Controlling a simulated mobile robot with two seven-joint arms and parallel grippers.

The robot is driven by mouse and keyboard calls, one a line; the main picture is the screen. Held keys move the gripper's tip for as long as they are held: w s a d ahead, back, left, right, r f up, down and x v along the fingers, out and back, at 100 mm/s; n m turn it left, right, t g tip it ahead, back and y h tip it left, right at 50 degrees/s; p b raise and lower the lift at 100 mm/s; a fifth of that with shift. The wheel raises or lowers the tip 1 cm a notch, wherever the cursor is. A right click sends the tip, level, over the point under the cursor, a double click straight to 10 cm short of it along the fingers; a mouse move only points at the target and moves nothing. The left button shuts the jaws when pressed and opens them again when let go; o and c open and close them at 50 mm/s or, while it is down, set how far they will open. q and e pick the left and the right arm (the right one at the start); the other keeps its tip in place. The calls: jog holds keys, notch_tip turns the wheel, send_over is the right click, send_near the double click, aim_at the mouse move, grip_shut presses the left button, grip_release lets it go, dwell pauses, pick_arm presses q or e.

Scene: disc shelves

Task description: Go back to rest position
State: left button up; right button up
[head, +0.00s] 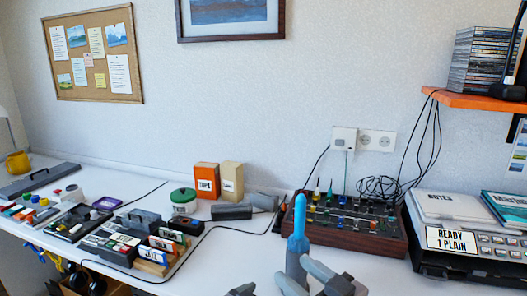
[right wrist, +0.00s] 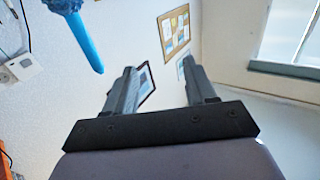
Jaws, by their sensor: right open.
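My right gripper (head: 300,284) is at the bottom edge of the head view, in front of the table, and is partly cut off. In the right wrist view its two dark fingers (right wrist: 160,70) stand apart, with only wall and picture frames behind the gap. It is open and holds nothing. A blue tapered shape (head: 297,228) stands up just above the gripper in the head view. It also shows at the top left of the right wrist view (right wrist: 80,30), outside the fingers. I cannot tell what it is. My left gripper is not in view.
A white table (head: 225,262) carries disc cases (head: 110,247), an orange box (head: 206,177), a green-lidded tub (head: 184,201), a wooden-sided mixer panel (head: 340,228) and a black device (head: 480,250) at right. An orange shelf (head: 470,101) holds stacked discs. Cables cross the table.

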pick_arm(q)
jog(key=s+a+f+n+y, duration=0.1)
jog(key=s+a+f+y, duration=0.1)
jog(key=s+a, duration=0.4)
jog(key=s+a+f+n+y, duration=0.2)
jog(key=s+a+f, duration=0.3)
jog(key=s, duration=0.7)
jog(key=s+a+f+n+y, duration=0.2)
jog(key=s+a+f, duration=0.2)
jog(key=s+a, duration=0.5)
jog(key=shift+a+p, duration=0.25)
jog(key=shift+p, duration=0.1)
pick_arm(e)
jog(key=s+d+f+m+g+h, duration=0.1)
jog(key=s+d+f+h, duration=0.2)
jog(key=s+f, duration=0.3)
jog(key=s+d+f+m+g+h, duration=0.1)
jog(key=s+d+f, duration=0.5)
jog(key=f, duration=0.6)
jog(key=s+d+f+m+g+h, duration=0.1)
jog(key=s+d+f+m+h, duration=0.2)
jog(key=s+f, duration=0.4)
notch_tip(320, 180, down, 3)
jog(key=shift+d+r+g+h, duration=0.15)
jog(key=shift+d+g+h, duration=0.15)
jog(key=shift+d+h, duration=0.65)
jog(key=shift+a, duration=0.2)
